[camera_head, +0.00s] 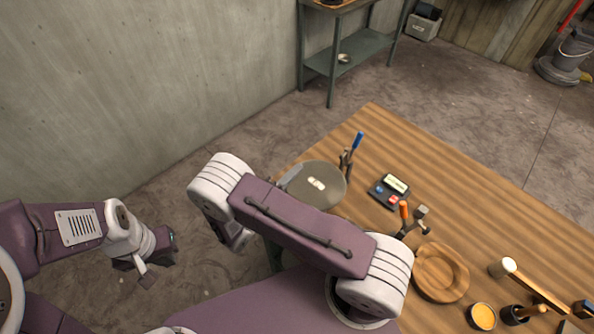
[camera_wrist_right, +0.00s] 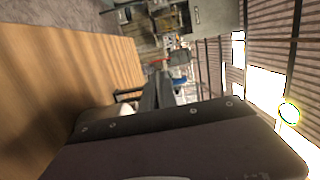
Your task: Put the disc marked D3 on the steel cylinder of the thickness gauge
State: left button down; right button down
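A large grey disc (camera_head: 322,192) with a white label lies at the table's far left corner, partly behind my right arm; the label is too small to read. A small dark device with a display (camera_head: 389,191) stands to its right. I cannot make out which item is the gauge's steel cylinder, nor any D3 mark. My left gripper (camera_head: 150,272) hangs over the floor, left of the table and far from the disc; its opening is unclear. My right gripper is hidden behind its arm in the head view. Dark finger parts (camera_wrist_right: 152,95) show in the right wrist view, with their gap unclear.
The wooden table (camera_head: 465,190) also holds an orange-handled clamp (camera_head: 404,212), a blue-handled clamp (camera_head: 356,142), a round wooden bowl (camera_head: 440,272), a yellow-topped tin (camera_head: 483,316) and a mallet-like tool (camera_head: 503,267). The table's far right part is clear. A concrete wall (camera_head: 130,90) stands at left.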

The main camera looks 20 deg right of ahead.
jog(key=shift+a+f, duration=0.1)
jog(key=shift+f, duration=0.2)
jog(key=f+b, duration=0.4)
jog(key=shift+w+d+f+b, duration=0.15)
jog(key=shift+d+f+b, duration=0.15)
jog(key=shift+f, duration=0.05)
jog(key=shift+a+f+b, duration=0.1)
jog(key=shift+f+b, duration=0.2)
jog(key=shift+f, duration=0.2)
jog(key=shift+f, duration=0.45)
dwell(0.4)
